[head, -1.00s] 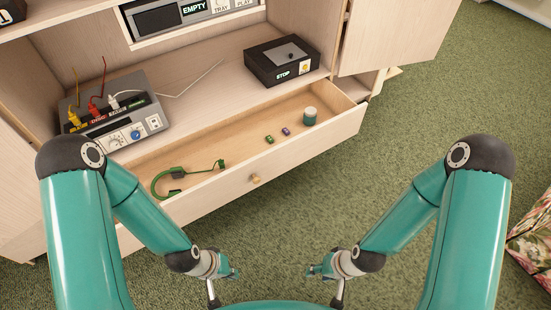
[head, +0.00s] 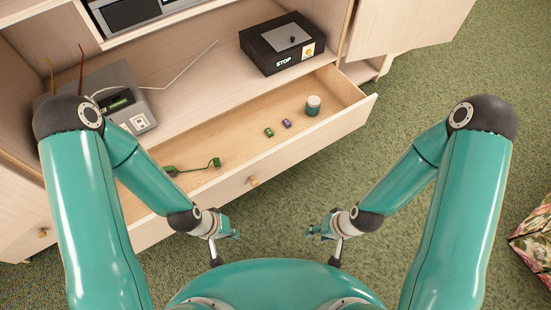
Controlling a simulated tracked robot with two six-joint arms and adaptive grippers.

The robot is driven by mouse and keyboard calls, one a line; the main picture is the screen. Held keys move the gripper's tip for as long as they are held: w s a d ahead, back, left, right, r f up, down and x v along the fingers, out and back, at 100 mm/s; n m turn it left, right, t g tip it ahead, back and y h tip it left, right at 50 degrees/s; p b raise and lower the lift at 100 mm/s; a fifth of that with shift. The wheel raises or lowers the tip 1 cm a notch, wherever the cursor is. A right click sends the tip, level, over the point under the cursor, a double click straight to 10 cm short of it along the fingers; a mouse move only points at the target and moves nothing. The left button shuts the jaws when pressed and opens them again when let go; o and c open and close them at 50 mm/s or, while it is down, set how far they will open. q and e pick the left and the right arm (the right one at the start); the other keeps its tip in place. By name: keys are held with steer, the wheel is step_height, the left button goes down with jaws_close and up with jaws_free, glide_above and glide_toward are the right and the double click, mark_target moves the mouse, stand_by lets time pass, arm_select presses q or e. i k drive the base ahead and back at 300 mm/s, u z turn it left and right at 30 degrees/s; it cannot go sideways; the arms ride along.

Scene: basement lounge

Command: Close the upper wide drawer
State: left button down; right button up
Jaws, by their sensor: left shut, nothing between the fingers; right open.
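The upper wide drawer (head: 290,147) of the pale wood cabinet stands pulled out, with its round wooden knob (head: 253,181) on the front. Inside it lie a green headset-like item (head: 200,166), partly hidden by my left arm, a small green block (head: 268,132), a small purple block (head: 287,123) and a teal jar with a white lid (head: 313,105). My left gripper (head: 232,232) is shut and empty, in front of the drawer and apart from it. My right gripper (head: 315,231) is open and empty, further right over the carpet.
A black STOP box (head: 290,44) and a grey device (head: 125,99) with cables stand on the shelf behind the drawer. An open cabinet door (head: 405,25) juts out at the upper right. Floral fabric (head: 533,242) is at the right edge. Green carpet between is clear.

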mark_target(249, 157)
steer(key=z, duration=0.6)
steer(key=i, duration=0.2)
steer(key=u, duration=2.65)
steer(key=k, duration=0.9)
steer(key=z, duration=0.85)
steer(key=i, duration=0.95)
steer(key=z, duration=0.05)
